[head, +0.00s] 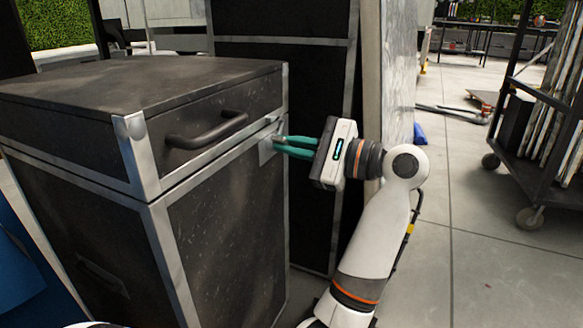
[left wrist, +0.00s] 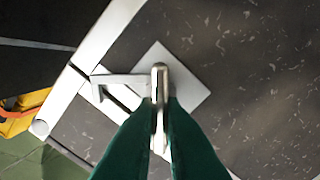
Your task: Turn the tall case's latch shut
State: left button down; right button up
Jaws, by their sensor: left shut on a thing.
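The black case (head: 215,230) with metal edges stands at the left in the head view, its lid closed down on the body. Its latch (head: 264,153) sits on the front face near the right corner, just under the lid seam. The left wrist view shows the latch's square silver plate (left wrist: 190,92), its upright turn piece (left wrist: 160,78) and a hooked arm (left wrist: 115,79) reaching left toward the metal edge strip. My left gripper (head: 278,144) is shut on the turn piece between its green fingertips. Whether the hook is engaged I cannot tell. My right gripper is not in view.
A dark lid handle (head: 207,130) juts out left of the latch. A taller black case (head: 322,85) and a pale panel (head: 398,70) stand close behind my gripper. A wheeled cart (head: 540,180) stands at the right. The floor (head: 475,240) between is clear.

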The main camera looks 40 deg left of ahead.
pick_arm(q)
jog(key=n+b, duration=0.2)
jog(key=b, duration=0.1)
jog(key=n+b, duration=0.3)
jog(key=shift+s+f, duration=0.1)
jog(key=shift+f, duration=0.3)
jog(key=shift+r+n+b, duration=0.1)
jog(key=shift+n+b, duration=1.35)
jog(key=shift+n, duration=0.75)
jog(key=c, duration=1.5)
grip_release()
jog(key=shift+d+r, duration=0.1)
jog(key=shift+d, duration=0.05)
